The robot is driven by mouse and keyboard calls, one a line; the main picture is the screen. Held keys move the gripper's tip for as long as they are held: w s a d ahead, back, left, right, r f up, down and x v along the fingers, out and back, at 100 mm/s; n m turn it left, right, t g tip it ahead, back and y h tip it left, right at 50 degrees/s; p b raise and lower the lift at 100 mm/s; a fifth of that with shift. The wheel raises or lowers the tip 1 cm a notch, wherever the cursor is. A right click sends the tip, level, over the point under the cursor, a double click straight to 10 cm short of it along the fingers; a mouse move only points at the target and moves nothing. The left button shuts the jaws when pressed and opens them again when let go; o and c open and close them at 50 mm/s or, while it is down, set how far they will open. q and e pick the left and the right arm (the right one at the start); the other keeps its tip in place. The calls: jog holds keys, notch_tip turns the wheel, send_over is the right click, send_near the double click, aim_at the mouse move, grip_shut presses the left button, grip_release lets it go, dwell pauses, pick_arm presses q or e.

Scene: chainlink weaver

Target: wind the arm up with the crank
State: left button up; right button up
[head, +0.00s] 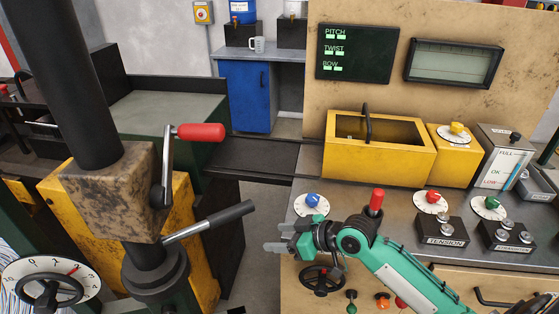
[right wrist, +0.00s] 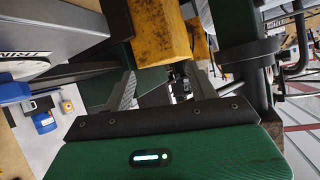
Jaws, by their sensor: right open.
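The crank (head: 167,170) is a bent metal arm with a red handle (head: 200,132) pointing right. It sits on the side of a worn brown gear block (head: 112,190) around a thick black column (head: 65,80). A lever with a dark grip (head: 222,216) sticks out below the crank. My right gripper (head: 272,240) is open and empty, to the right of and below the crank, apart from it. In the right wrist view its open jaws (right wrist: 166,92) have yellow machine bodywork (right wrist: 158,32) beyond them. My left gripper is not in view.
A bench at right carries a yellow open box (head: 378,165), coloured knobs, a tension block (head: 441,230) and a gauge box (head: 497,160). A red post (head: 376,200) stands just behind my right arm. A numbered dial (head: 50,280) is at lower left. A floor gap separates machine and bench.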

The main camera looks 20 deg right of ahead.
notch_tip(320, 180, up, 17)
jog(key=a+n+y, duration=0.1)
jog(key=n+y, duration=0.2)
jog(key=y, duration=0.1)
jog(key=n+y, duration=0.2)
jog(key=y, duration=0.2)
send_near(224, 132)
jog(key=shift+g, duration=0.4)
jog(key=p+x, duration=0.2)
jog(key=p, duration=0.1)
jog(key=p+x, duration=0.2)
jog(key=p, duration=0.1)
jog(key=r+p+x, duration=0.1)
jog(key=p+x, duration=0.1)
jog(key=p, duration=0.1)
jog(key=shift+w+a, duration=0.25)
jog(key=shift+w, duration=0.05)
jog(key=p+x, duration=0.1)
jog(key=x, duration=0.1)
jog(key=p+x, duration=0.2)
jog(key=x, duration=0.1)
jog(key=shift+w+a+f, duration=0.25)
jog(key=shift+f, duration=0.1)
jog(key=shift+w+a+f, duration=0.1)
jog(key=shift+w+a, duration=0.1)
jog(key=shift+a, duration=0.25)
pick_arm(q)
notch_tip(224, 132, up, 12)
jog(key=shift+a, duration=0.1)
